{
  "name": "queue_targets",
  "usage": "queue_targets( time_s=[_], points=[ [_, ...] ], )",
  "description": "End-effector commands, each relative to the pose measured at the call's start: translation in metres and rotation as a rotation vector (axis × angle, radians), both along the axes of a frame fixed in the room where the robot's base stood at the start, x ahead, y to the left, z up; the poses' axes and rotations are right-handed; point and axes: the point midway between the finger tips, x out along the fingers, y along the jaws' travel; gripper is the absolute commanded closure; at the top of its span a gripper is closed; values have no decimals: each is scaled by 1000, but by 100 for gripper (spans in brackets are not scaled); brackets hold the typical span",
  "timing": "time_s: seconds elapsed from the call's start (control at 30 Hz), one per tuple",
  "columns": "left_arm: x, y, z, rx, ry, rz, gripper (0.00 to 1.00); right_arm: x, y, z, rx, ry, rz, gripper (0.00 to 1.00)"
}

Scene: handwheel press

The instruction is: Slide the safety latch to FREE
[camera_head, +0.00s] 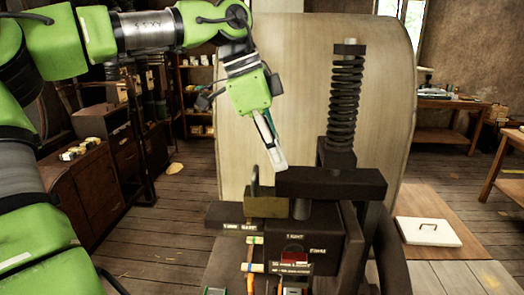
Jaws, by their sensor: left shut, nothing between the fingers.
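My left gripper (279,162) reaches in from the upper left and points down, with its pale fingertips shut and empty. The fingertips are above the dark press (330,184), near the left end of its crossbar. A brass-coloured block (266,205) with an upright dark post sits just below them on the left of the press; it looks like the safety latch, but I cannot be sure. A visible gap separates the fingertips from the block. A small label plate (236,226) lies in front of the block, its words too small to read surely.
A tall screw with a coil (345,95) rises from the press, right of my gripper. A pale curved panel (300,80) stands behind. Coloured handles (252,265) and a red window (293,252) are on the press front. A white board (427,231) lies at right.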

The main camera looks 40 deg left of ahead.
Motion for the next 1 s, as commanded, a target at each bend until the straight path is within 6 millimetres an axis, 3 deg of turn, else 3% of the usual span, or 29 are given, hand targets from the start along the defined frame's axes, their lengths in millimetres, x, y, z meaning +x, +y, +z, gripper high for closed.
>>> queue_targets(
  time_s=[0.1, 0.33, 0.7, 1.0],
  points=[
    [-10, 11, 3, -4, -6, -1, 100, -8, -2, 11, -3, 12, 0, 60],
    [-18, 22, -2, -1, -5, 0, 100, -8, -2, 16, -3, 13, 0, 60],
    [-20, 24, -4, 0, -4, 1, 100, -6, -1, 14, -2, 9, -1, 60],
    [-42, 51, -4, 0, -6, 2, 100, -4, 2, 3, 2, 7, -2, 60]
  ],
)
